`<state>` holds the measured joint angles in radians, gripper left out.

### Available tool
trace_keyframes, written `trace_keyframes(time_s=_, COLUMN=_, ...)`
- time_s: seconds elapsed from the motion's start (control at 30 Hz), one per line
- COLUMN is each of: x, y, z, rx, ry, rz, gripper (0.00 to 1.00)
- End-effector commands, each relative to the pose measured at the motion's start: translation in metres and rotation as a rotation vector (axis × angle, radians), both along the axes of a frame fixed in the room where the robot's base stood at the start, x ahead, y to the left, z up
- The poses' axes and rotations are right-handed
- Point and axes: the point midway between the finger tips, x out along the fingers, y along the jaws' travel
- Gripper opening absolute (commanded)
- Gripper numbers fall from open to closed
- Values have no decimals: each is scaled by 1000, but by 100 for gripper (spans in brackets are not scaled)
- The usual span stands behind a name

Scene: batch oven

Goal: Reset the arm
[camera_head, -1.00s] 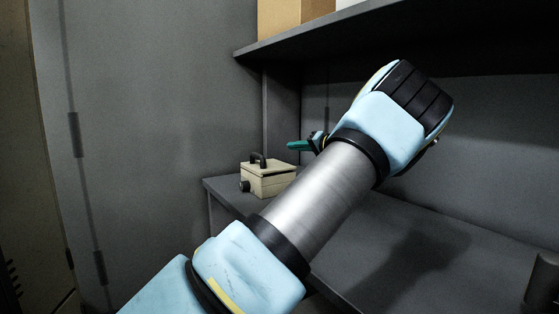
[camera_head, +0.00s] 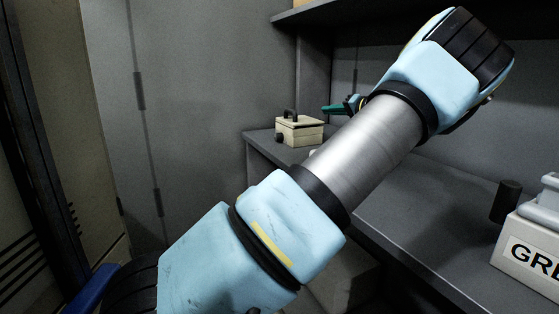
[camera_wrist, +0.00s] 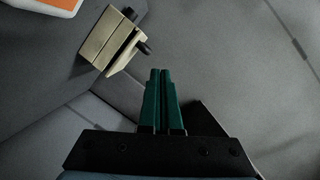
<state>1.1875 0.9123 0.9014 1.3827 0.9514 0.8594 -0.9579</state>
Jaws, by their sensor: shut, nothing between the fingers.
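My gripper (camera_wrist: 160,75) shows in the wrist view with its two green fingers side by side, shut and empty. In the head view my gripper (camera_head: 328,109) shows as a green tip beyond my raised arm, with much of it hidden behind the arm. It is near a small beige box with a black handle (camera_head: 299,132), apart from it as far as the views show. The same beige box (camera_wrist: 112,42) is up and left of the fingertips in the wrist view.
The beige box stands on a dark grey shelf (camera_head: 445,238). A white box with partly readable lettering (camera_head: 525,254) and a black cylinder (camera_head: 506,202) are at the right. An upper shelf (camera_head: 325,12) runs above. A grey wall panel (camera_head: 200,90) is left. A white and orange thing (camera_wrist: 55,5) is top left.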

Motion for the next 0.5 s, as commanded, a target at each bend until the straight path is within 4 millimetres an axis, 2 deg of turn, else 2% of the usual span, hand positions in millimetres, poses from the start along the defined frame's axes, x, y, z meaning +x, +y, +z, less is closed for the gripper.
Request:
trace_keyframes(time_s=0.03, x=1, y=10, z=-2, rx=-9, ry=14, rz=14, gripper=0)
trace_keyframes(time_s=0.27, x=-1, y=43, z=-21, rx=-49, ry=97, rz=54, gripper=0)
trace_keyframes(time_s=0.5, x=-13, y=101, z=-54, rx=-136, ry=244, rz=123, gripper=0)
